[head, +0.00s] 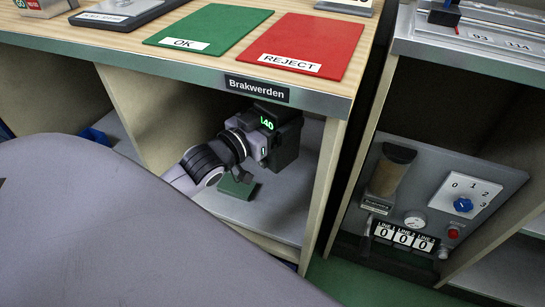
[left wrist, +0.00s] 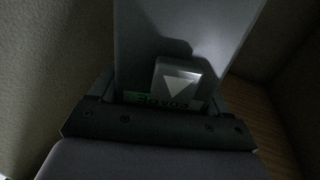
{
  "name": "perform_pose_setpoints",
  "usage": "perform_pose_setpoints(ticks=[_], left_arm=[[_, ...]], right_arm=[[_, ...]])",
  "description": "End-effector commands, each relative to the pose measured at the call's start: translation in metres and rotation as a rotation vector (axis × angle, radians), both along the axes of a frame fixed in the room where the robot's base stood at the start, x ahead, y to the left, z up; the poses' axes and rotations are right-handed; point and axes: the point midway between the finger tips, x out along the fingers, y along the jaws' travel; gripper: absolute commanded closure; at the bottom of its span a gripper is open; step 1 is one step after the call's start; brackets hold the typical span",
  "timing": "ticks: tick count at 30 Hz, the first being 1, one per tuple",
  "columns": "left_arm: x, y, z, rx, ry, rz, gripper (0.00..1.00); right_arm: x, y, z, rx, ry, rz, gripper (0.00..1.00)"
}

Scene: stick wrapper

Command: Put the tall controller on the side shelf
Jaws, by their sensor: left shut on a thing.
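The tall controller (head: 287,145) is a dark upright box with lit green digits near its top. It is inside the shelf compartment under the bench, on the shelf (head: 275,212). My left gripper (head: 262,146) reaches in from the left and is shut on the controller. Whether the controller's base touches the shelf I cannot tell. My right gripper is not in view.
A green block (head: 238,187) lies on the shelf below my gripper. A "Brakwerden" label (head: 257,89) marks the bench edge above. Green OK (head: 210,28) and red REJECT (head: 315,44) mats lie on top. A panel with dials (head: 430,205) stands in the right-hand unit.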

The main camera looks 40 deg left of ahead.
Motion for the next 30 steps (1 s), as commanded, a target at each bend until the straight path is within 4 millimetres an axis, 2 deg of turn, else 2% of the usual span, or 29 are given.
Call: perform_pose_setpoints(ticks=[2,5,15,19,22,30], left_arm=[[0.0,0.0,-0.001,0.0,-0.004,0.0,0.71],[0.0,0.0,-0.016,0.0,0.0,0.001,0.71],[0.0,0.0,-0.106,-0.001,0.0,0.001,0.71],[0.0,0.0,-0.135,0.0,-0.001,0.001,0.71],[0.0,0.0,-0.149,0.0,-0.003,0.0,0.71],[0.0,0.0,-0.167,0.0,-0.003,0.0,0.71]], right_arm=[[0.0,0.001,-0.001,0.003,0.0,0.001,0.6],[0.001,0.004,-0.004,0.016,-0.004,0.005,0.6],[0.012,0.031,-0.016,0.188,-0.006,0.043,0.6],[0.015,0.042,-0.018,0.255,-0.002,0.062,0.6],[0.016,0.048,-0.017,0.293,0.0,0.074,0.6],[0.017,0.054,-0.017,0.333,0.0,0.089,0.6]])
